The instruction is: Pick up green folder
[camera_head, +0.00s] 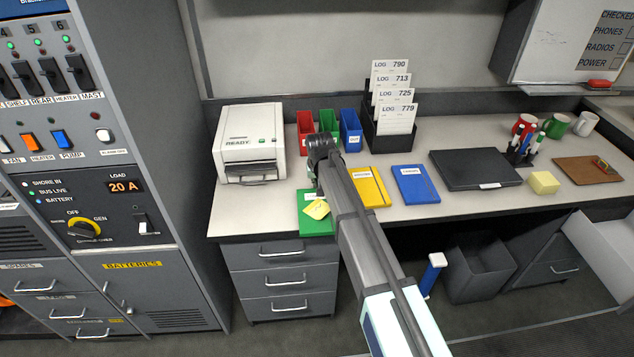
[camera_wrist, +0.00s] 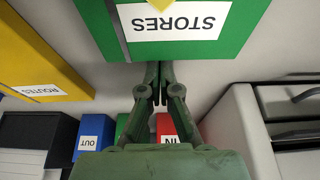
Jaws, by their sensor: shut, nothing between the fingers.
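The green folder (camera_head: 314,227) lies at the front edge of the desk with a yellow sticky note (camera_head: 316,209) on it. In the wrist view the green folder (camera_wrist: 218,42) fills the top and carries a label reading STORES. My gripper (camera_wrist: 157,70) is shut and empty, its fingertips right at the folder's edge. I cannot tell whether they touch it. In the head view my gripper (camera_head: 318,186) is at the folder's far end, partly hidden by my arm, which also covers the folder's right side.
A yellow folder (camera_head: 371,188) and a blue folder (camera_head: 415,185) lie to the right. A printer (camera_head: 250,140) stands at the back left. Red, green and blue bins (camera_head: 350,130) and a log rack (camera_head: 390,148) stand behind. A black laptop (camera_head: 475,168) lies further right.

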